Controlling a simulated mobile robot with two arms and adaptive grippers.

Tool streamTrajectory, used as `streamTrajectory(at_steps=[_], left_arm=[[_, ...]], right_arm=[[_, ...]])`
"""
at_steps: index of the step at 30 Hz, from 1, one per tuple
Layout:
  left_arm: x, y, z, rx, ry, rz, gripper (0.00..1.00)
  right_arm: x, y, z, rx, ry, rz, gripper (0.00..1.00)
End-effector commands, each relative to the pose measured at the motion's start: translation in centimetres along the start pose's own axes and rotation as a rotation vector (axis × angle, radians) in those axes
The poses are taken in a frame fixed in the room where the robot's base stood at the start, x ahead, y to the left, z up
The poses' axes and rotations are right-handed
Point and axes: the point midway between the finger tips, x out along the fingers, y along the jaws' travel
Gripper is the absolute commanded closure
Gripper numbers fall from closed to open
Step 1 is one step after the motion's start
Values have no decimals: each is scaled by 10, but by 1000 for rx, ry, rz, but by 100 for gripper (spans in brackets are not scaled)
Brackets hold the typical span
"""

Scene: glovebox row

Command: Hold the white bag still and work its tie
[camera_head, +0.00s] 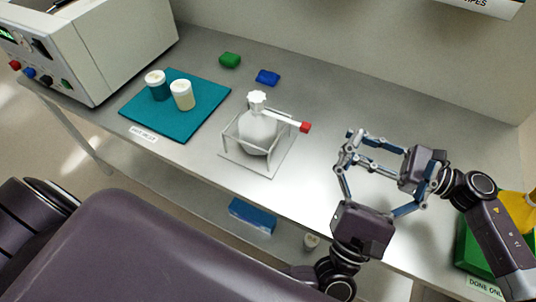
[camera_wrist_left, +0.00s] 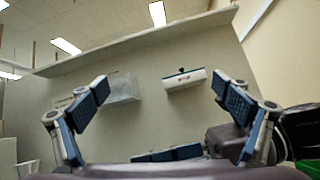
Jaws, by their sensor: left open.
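The white bag (camera_head: 257,128) sits upright in a wire-frame stand (camera_head: 232,152) on the bench. Its gathered neck (camera_head: 258,98) points up. A white tie strip reaches right from the neck and ends in a red tab (camera_head: 305,127). My left gripper (camera_head: 388,160) is open and empty to the right of the bag, with its fingers spread wide; its fingers also show in the left wrist view (camera_wrist_left: 165,95). My right gripper (camera_head: 357,148) comes from the right side and points left. Its fingers look parted and empty, overlapping the left gripper in the picture. Neither gripper touches the bag.
A teal mat (camera_head: 205,92) with two white-lidded jars (camera_head: 182,95) lies left of the bag. Green (camera_head: 230,60) and blue (camera_head: 267,77) small items lie behind it. A grey instrument (camera_head: 100,50) stands at left, a green bin (camera_head: 470,250) at right. A blue box (camera_head: 252,216) is below.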

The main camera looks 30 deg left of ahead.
Motion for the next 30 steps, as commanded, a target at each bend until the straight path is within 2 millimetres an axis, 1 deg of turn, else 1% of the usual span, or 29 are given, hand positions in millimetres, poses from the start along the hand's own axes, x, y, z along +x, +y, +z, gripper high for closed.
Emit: streamTrajectory(at_steps=[1, 2, 3, 5, 6, 8, 9, 11, 12, 14, 15, 18, 21, 26, 30], left_arm=[[-1, 24, -20, -40, 73, 79, 6], [-2, 37, -31, -64, 112, 126, 6], [-5, 56, -46, -92, 162, 190, 6], [-14, 83, -69, -132, 234, 288, 6], [-22, 100, -83, -157, 280, 353, 6], [-37, 126, -104, -190, 345, 453, 6], [-48, 143, -116, -208, 385, 520, 6], [-67, 165, -133, -232, 440, 616, 6], [-81, 179, -143, -246, 473, 678, 6], [-101, 197, -155, -261, 515, 763, 6], [-105, 200, -165, -222, 550, 770, 6], [-112, 202, -185, -100, 638, 745, 6], [-118, 205, -197, -29, 694, 729, 6], [-118, 210, -208, 18, 728, 718, 6], [-108, 220, -218, 20, 726, 716, 6]], right_arm=[[0, 0, 0, 0, 0, 0, 71], [0, 0, 0, 0, 0, 0, 71], [0, 0, 0, 0, 0, 0, 71], [0, 0, 0, 0, 0, 0, 71], [0, 0, 0, 0, 0, 0, 71], [0, 0, 0, 0, 0, 0, 71], [0, 0, 0, 0, 0, 0, 71], [0, 0, 0, 0, 0, 0, 71], [0, 0, 0, 0, 0, 0, 71], [0, 0, 0, 0, 0, 0, 71], [0, 0, 0, 0, 0, 0, 71], [0, 0, 0, 0, 0, 0, 71], [0, 0, 0, 0, 0, 0, 71], [0, 0, 0, 0, 0, 0, 71], [0, 0, 0, 0, 0, 0, 71]])
